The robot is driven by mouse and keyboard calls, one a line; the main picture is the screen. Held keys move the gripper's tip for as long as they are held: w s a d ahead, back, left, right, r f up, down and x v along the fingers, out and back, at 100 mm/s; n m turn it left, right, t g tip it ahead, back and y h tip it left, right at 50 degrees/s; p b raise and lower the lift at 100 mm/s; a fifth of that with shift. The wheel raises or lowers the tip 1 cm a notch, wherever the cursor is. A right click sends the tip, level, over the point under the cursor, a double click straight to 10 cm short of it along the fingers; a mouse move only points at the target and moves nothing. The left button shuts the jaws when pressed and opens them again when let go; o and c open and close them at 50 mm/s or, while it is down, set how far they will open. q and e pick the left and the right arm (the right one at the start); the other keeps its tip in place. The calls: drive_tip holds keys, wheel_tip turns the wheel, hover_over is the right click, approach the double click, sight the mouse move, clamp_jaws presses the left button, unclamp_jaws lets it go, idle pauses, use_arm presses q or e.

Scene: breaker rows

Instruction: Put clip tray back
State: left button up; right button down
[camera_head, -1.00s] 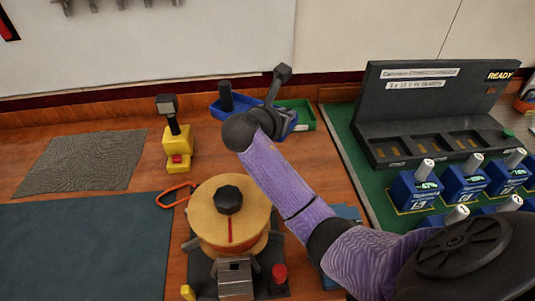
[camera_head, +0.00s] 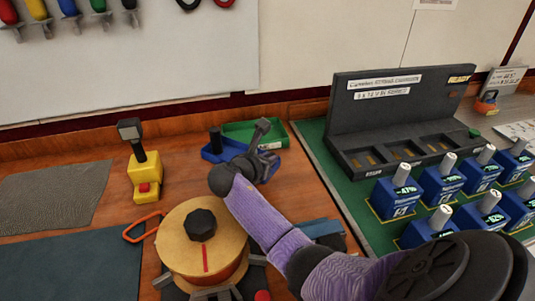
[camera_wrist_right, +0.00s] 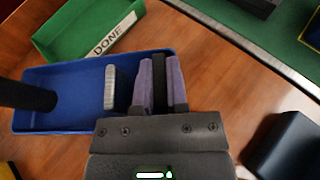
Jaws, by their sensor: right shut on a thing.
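The clip tray, which I take to be the blue tray (camera_head: 212,152), is in front of the green tray at the back, with a black post at its left end. The wrist view shows the blue tray (camera_wrist_right: 70,118) with a pale strip inside. My right gripper (camera_head: 258,163) is at its right end. In the wrist view the purple fingers of my right gripper (camera_wrist_right: 160,85) close on a dark bar that looks like part of this tray. I cannot tell whether the tray touches the table. My left gripper is out of view.
The green tray (camera_head: 240,128), marked DONE in the wrist view, is just behind. A yellow stand (camera_head: 144,180) and a round wooden-topped drum (camera_head: 185,245) stand left. Several blue breakers (camera_head: 398,195) and a dark rack (camera_head: 400,115) fill the green mat at right. A blue block (camera_head: 318,228) lies near my arm.

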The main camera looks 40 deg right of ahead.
drive_tip(key=shift+f, duration=0.4)
drive_tip(key=c, duration=0.6)
unclamp_jaws()
drive_tip(key=shift+c, duration=0.2)
drive_tip(key=shift+r, duration=0.1)
drive_tip(key=shift+s+a+r+p, duration=0.25)
drive_tip(key=shift+a+r+p, duration=0.45)
drive_tip(key=shift+a+r, duration=0.4)
drive_tip(key=p+v, duration=0.2)
drive_tip(key=v, duration=0.7)
drive_tip(key=shift+s+a+p, duration=0.2)
drive_tip(key=shift+a+p, duration=0.1)
